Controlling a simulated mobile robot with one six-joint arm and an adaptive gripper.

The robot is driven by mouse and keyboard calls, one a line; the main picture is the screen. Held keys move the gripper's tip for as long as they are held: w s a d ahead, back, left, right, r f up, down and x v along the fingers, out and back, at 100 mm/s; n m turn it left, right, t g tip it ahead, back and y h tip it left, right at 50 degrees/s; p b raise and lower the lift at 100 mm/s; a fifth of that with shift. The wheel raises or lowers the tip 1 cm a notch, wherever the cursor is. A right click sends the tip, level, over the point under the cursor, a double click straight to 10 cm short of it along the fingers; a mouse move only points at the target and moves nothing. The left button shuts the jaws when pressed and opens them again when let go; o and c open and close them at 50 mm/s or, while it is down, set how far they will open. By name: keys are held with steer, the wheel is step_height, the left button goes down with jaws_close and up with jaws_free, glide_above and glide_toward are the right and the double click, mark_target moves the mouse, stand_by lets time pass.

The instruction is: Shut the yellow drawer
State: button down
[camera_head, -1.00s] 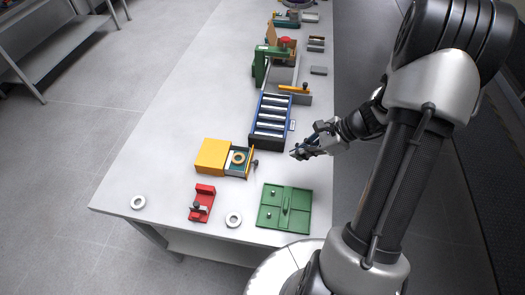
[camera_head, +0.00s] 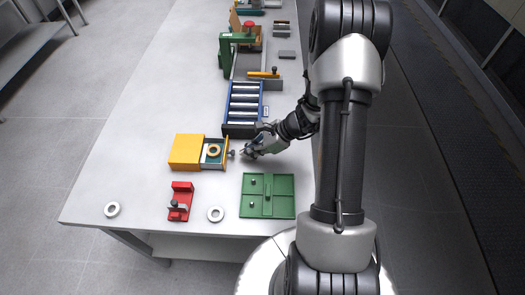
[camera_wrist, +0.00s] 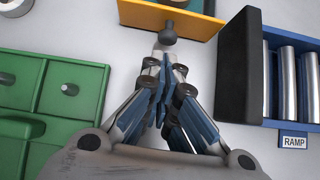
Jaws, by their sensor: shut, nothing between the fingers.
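The yellow drawer unit (camera_head: 187,151) stands on the table with its drawer (camera_head: 216,153) pulled out to the right. A tan ring (camera_head: 214,150) lies inside the open drawer. The drawer's dark round knob (camera_head: 231,153) sticks out from its yellow front; the knob (camera_wrist: 167,33) also shows at the top of the wrist view. My gripper (camera_head: 247,153) is shut and empty, just right of the knob. In the wrist view my gripper's fingertips (camera_wrist: 166,60) point at the knob, with what looks like a small gap between them.
A blue roller ramp (camera_head: 243,104) stands close behind my gripper. A green tray (camera_head: 268,196) with pegs lies in front of it. A red fixture (camera_head: 181,201) and two pale rings (camera_head: 215,214) (camera_head: 112,209) are at the front left. The table left of the drawer unit is clear.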

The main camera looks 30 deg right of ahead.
mark_target(226, 150)
steer(key=shift+w+a, duration=0.35)
steer(key=shift+a, duration=0.15)
steer(key=w+a, duration=0.1)
steer(key=a, duration=0.1)
steer(key=w+a+b, duration=0.1)
steer(key=w+a, duration=0.2)
steer(key=a, duration=0.1)
steer(key=shift+w+a+b, duration=0.25)
steer(key=shift+a+b, duration=0.15)
steer(key=shift+w+r, duration=0.1)
steer(key=shift+s+d, duration=0.3)
steer(key=shift+d, duration=0.15)
steer(key=s+d, duration=0.1)
steer(key=s+d+r+p, duration=0.1)
steer(key=d, duration=0.1)
steer(key=shift+s, duration=0.15)
steer(key=p+v, duration=0.2)
steer(key=v, duration=0.6)
steer(key=shift+s+d+r+p, duration=0.25)
steer(key=shift+d+p, duration=0.05)
steer(key=shift+p, duration=0.1)
